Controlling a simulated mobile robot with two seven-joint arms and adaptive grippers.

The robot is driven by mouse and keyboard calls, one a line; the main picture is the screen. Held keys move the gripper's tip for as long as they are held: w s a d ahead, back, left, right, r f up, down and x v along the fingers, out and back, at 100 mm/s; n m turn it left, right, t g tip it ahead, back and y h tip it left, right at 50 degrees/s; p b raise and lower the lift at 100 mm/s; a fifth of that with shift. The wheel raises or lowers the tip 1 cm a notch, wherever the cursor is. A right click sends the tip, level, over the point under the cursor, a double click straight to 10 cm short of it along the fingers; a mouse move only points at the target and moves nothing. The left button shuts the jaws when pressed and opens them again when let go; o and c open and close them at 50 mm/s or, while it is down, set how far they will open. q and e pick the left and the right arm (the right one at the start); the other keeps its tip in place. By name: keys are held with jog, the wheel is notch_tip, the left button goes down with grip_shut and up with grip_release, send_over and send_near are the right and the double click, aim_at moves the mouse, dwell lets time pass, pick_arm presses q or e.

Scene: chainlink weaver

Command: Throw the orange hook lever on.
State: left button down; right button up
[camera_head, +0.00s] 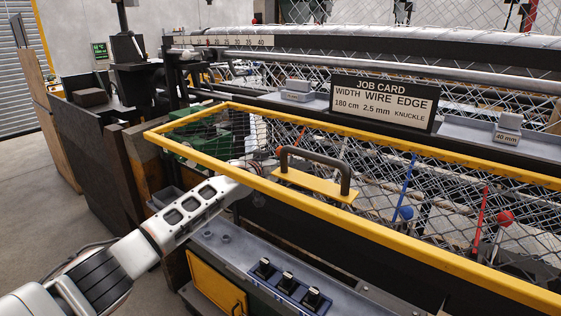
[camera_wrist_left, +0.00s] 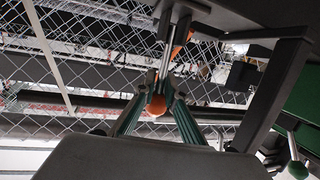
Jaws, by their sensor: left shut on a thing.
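The orange hook lever shows in the left wrist view as a metal rod with an orange part (camera_wrist_left: 181,41) near its top and an orange knob (camera_wrist_left: 157,106) at its near end. My left gripper (camera_wrist_left: 158,112) is shut on the knob, with a green-ribbed finger on each side. In the head view my left arm reaches under the yellow guard frame (camera_head: 340,216), and its fingers are hard to make out behind the frame and mesh. An orange bit of the lever (camera_head: 299,137) shows through the mesh. My right gripper is not in view.
A blue lever (camera_head: 407,178) and a red lever (camera_head: 480,212) stand behind the mesh to the right. A dark handle (camera_head: 316,160) sits on the guard. Switches (camera_head: 288,281) line the front panel.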

pick_arm(q)
jog(key=c, duration=2)
grip_release()
jog(key=shift+w+r, duration=0.1)
jog(key=shift+r, duration=0.55)
jog(key=shift+f, duration=0.35)
jog(key=shift+s, duration=0.2)
jog(key=shift+s+a, duration=0.25)
jog(key=shift+s, duration=0.25)
jog(key=v, duration=1)
jog(key=shift+s+a+r, duration=0.1)
jog(key=shift+s+r, duration=0.2)
